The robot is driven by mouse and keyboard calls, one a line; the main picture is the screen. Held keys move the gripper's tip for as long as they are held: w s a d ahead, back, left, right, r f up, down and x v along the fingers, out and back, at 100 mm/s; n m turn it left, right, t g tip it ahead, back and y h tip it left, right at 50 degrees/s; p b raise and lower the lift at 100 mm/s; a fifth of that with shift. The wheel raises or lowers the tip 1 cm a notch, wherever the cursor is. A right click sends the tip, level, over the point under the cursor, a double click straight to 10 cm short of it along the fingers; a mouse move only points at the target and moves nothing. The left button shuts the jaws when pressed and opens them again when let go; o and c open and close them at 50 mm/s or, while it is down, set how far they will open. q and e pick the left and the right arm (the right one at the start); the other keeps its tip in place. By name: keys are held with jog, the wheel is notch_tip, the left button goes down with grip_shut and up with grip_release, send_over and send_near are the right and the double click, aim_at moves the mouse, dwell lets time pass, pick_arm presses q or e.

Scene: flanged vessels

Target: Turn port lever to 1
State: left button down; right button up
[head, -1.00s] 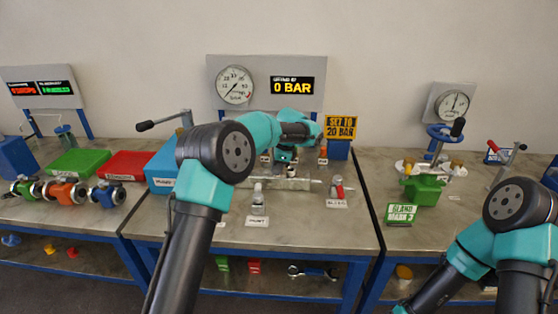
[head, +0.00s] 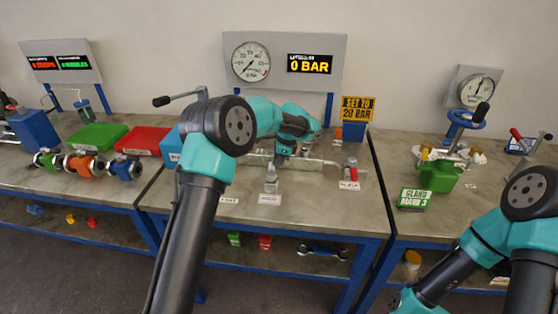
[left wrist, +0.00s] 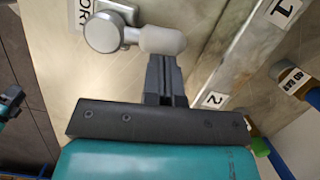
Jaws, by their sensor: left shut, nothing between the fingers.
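The port lever (left wrist: 160,41) is a grey lever with a round hub and a pale rounded handle, beside a part-cut label reading "ORT" (left wrist: 82,12). In the head view the lever's grey body (head: 270,180) stands on the middle bench. A metal bar beside it carries the tags 1 (left wrist: 283,11) and 2 (left wrist: 214,100). The handle points towards the bar, between the tags. My left gripper (left wrist: 163,62) is shut and empty, its fingertips at the handle's side nearer tag 2; whether they touch cannot be told. In the head view my left gripper (head: 283,153) is partly hidden.
A gauge (head: 251,62) and a display reading 0 BAR (head: 310,65) stand behind. A red-handled lever (head: 352,170) is to the right. Green (head: 97,137) and red (head: 136,140) trays lie left. My right arm is at lower right, its gripper out of frame.

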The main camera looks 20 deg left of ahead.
aim_at(270, 163)
pick_arm(q)
jog(key=shift+a+n, duration=0.45)
jog(key=shift+n, duration=0.45)
jog(key=shift+a+n+g+h, duration=0.3)
jog(key=shift+a+n+g, duration=0.4)
jog(key=shift+n, duration=0.8)
jog(key=shift+s+a+f, duration=0.1)
jog(key=shift+s+a, duration=0.05)
jog(key=shift+a, duration=0.3)
jog(key=shift+w+d+r, duration=0.25)
jog(key=w+d+v, duration=0.1)
jog(key=v, duration=1.1)
jog(key=shift+d, duration=0.45)
jog(key=shift+f, duration=0.1)
